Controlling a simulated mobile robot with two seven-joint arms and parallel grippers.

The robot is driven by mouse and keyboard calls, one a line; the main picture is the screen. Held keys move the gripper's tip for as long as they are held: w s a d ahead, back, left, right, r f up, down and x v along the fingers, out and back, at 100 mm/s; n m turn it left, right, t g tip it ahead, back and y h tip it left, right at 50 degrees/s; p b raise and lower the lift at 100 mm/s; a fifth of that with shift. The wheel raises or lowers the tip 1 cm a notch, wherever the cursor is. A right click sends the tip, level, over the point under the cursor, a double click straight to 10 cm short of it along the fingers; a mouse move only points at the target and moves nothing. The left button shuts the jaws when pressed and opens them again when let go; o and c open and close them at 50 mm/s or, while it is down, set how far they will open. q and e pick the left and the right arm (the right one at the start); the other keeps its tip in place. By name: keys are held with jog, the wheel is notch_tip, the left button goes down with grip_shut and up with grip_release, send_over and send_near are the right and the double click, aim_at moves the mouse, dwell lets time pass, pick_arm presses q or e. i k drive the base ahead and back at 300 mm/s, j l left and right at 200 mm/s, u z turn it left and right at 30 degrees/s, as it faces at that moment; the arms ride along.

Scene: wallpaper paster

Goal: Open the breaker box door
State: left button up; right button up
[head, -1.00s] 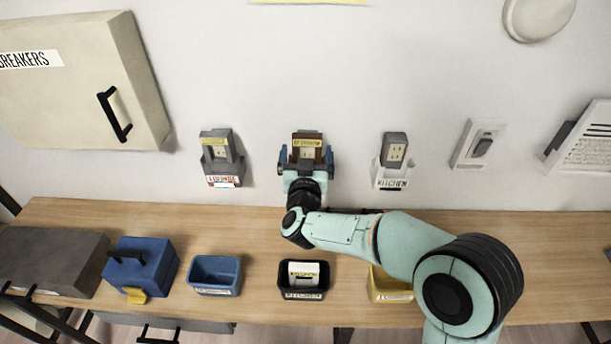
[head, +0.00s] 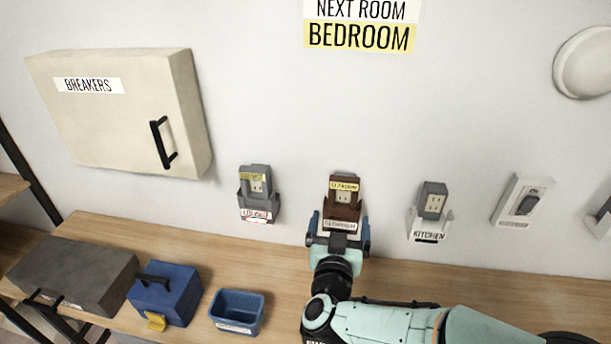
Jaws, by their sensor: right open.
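The breaker box (head: 120,125) is a cream box on the wall at the upper left, with a "BREAKERS" label. Its door looks shut. A black bar handle (head: 163,143) sits on the right side of the door. My right gripper (head: 341,222) is open at the brown bedroom outlet holder (head: 344,200), well to the right of the box. Its fingers are on either side of the holder's lower part; I cannot tell whether they touch it. My left gripper is not in view.
A grey outlet holder (head: 256,197) and the kitchen holder (head: 430,212) flank the brown one. A switch (head: 524,203) is farther right. On the wooden bench (head: 285,285) stand a grey case (head: 75,272), a blue toolbox (head: 166,296) and a blue bin (head: 237,312). Wall between box and holders is clear.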

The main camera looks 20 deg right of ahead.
aim_at(135, 109)
jog(key=k+j, duration=0.65)
jog(key=k, duration=0.25)
